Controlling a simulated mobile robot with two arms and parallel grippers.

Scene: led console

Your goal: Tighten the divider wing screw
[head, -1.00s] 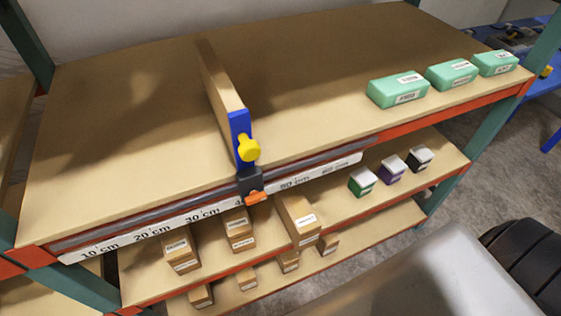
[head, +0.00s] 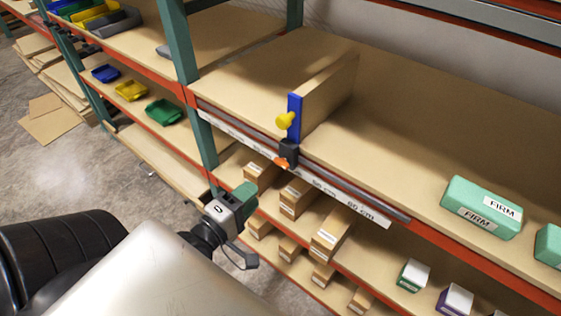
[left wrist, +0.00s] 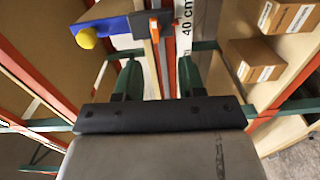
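The yellow wing screw (head: 285,120) sticks out from the blue bracket (head: 295,107) on the front end of the upright wooden divider (head: 330,90). Below the bracket, a dark clamp (head: 289,149) with an orange tab (head: 284,163) sits on the shelf's front rail. My left gripper (head: 246,205) is in front of the shelf, below and left of the screw, and apart from it. In the left wrist view its green fingers (left wrist: 160,68) are spread with nothing between them. The wing screw (left wrist: 86,38) shows there at the upper left. My right gripper is not in view.
A white scale strip (head: 370,212) runs along the shelf's front edge. Brown boxes (head: 297,197) stand on the shelf below. Green boxes (head: 482,206) stand on the top shelf at right. A green upright post (head: 180,45) stands left of the divider.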

